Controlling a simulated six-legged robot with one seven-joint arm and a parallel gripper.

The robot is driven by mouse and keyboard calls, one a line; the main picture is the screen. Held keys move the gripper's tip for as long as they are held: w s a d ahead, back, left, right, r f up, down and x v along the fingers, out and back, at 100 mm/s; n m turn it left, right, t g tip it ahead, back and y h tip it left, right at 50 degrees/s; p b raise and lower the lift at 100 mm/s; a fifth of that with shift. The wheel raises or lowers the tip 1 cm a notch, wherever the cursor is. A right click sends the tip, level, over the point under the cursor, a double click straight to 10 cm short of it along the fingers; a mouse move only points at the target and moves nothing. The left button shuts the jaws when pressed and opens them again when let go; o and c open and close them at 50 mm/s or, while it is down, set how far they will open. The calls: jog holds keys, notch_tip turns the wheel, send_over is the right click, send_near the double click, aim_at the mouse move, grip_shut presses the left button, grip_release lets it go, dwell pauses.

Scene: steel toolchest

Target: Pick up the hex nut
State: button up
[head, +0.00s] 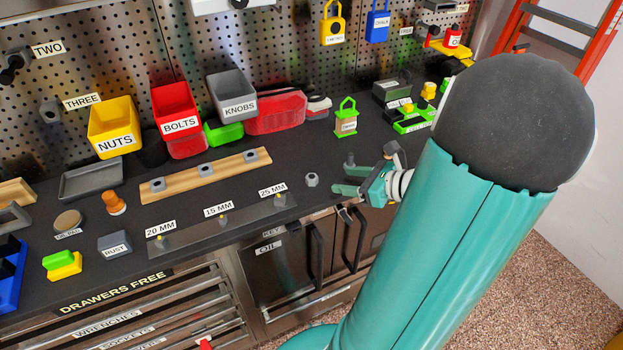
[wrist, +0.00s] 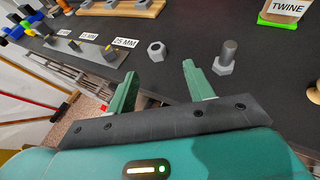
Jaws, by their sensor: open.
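A grey hex nut (head: 311,179) with a dark hole lies on the dark bench top, just right of the 25 MM label. In the wrist view the hex nut (wrist: 157,51) is beyond the fingertips, roughly between their lines. My gripper (head: 343,180) is open and empty at the bench's front edge, to the right of the nut and apart from it. Its two green fingers also show in the wrist view (wrist: 159,75).
A grey bolt (wrist: 226,57) stands upright on its hex head, right of the nut. A metal strip (head: 215,225) with size labels and a wooden rail (head: 205,174) lie to the left. Bench around the nut is clear.

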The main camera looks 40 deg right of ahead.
aim_at(311, 176)
jog(key=x, duration=0.3)
jog(key=shift+w+a+f, duration=0.1)
jog(key=shift+w, duration=0.1)
jog(key=x, duration=0.5)
jog(key=shift+a+f, duration=0.2)
jog(key=shift+a, duration=0.05)
jog(key=c, duration=1.1)
jog(key=shift+r, duration=0.45)
notch_tip(311, 176, up, 3)
jog(key=shift+s+a+f, duration=0.1)
jog(key=shift+s, duration=0.1)
jog(key=s+a+r, duration=0.5)
jog(key=s+r, duration=0.4)
jog(key=s, duration=0.3)
jog(key=shift+s+r, duration=0.15)
jog(key=shift+s, duration=0.15)
